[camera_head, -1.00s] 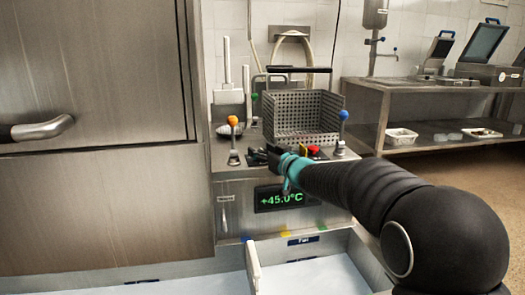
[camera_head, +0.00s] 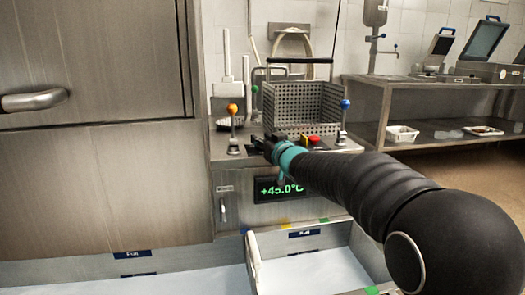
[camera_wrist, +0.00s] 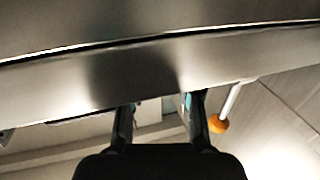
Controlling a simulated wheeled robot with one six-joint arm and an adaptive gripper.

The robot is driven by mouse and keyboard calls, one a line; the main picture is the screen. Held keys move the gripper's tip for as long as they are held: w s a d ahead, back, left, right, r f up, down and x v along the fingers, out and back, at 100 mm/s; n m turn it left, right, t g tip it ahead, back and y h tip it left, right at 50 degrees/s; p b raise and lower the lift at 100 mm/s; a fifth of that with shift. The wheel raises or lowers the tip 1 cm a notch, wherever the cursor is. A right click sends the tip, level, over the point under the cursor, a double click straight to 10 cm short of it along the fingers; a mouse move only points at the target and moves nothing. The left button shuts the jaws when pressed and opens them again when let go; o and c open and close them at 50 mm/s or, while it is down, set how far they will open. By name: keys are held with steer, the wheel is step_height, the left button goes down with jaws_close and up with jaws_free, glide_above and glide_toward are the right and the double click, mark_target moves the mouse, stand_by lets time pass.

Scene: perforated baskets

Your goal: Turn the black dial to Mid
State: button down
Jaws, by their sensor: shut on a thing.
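My gripper (camera_head: 260,143) is at the steel control panel (camera_head: 225,150), between the orange-knobbed lever (camera_head: 232,115) and the red button (camera_head: 314,139). The black dial cannot be made out apart from the dark fingers in the head view. In the wrist view my gripper (camera_wrist: 160,112) has its two fingers apart, with their tips hidden behind a steel edge (camera_wrist: 150,85). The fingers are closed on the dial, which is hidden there. The dial's marks, including Mid, cannot be read.
A perforated basket (camera_head: 300,105) stands behind the panel. A blue-knobbed lever (camera_head: 345,110) is to its right. The green display (camera_head: 280,190) below is partly covered by my arm. A steel table (camera_head: 370,90) stands at the right.

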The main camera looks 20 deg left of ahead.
steer(key=m+t+h+b, duration=0.1)
steer(key=b, duration=0.2)
steer(key=shift+f, duration=0.15)
steer(key=shift+b, duration=0.6)
steer(key=shift+h, duration=0.3)
steer(key=c, duration=0.8)
jaws_free()
steer(key=shift+d, duration=0.1)
steer(key=shift+s, duration=0.1)
steer(key=v, duration=1.2)
